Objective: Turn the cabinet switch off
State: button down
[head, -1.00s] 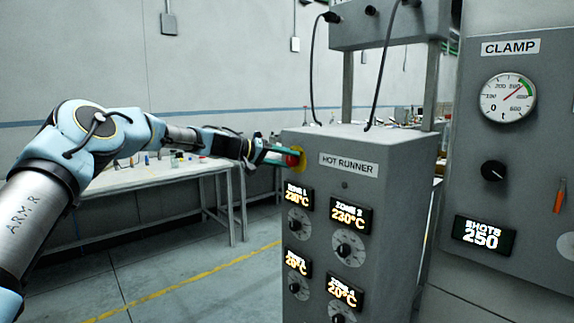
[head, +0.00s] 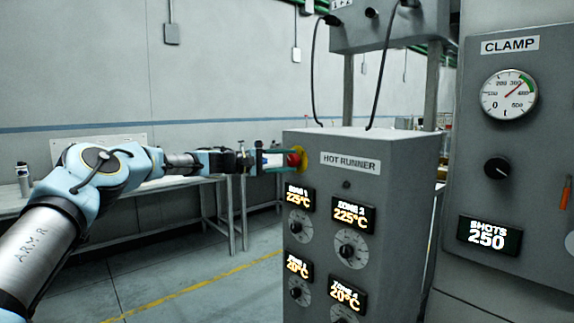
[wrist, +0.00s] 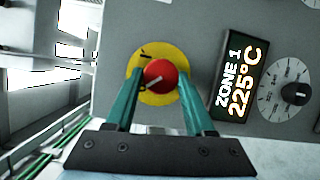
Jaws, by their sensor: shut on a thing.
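The switch is a red round knob (wrist: 160,76) on a yellow disc (wrist: 159,99) on the side of the grey HOT RUNNER cabinet (head: 385,195). My gripper (wrist: 158,80) has its two green fingers on opposite sides of the knob, closed on it. A pale line on the knob points left and slightly down in the wrist view, towards a dark mark on the disc. In the head view the knob (head: 294,160) shows at the cabinet's upper left edge, between my fingers. The ZONE 1 display (wrist: 239,77) reads 225°C.
The ZONE 2 display (head: 353,215) also reads 225°C; two lower displays read 20°C. The CLAMP panel (head: 520,150) stands to the right. A bench (head: 120,207) stands behind my arm. Black cables hang above the cabinet. The floor left of the cabinet is clear.

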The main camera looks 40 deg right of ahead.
jog(key=shift+w+f+n, duration=0.1)
jog(key=shift+f+n, duration=0.05)
jog(key=shift+n, duration=0.15)
dwell(0.4)
jog(key=shift+c, duration=1.3)
grip_release()
jog(key=shift+a, duration=0.1)
jog(key=b+v, duration=0.4)
jog(key=v, duration=0.6)
jog(key=shift+a, duration=0.3)
jog(key=shift+w+f, duration=0.1)
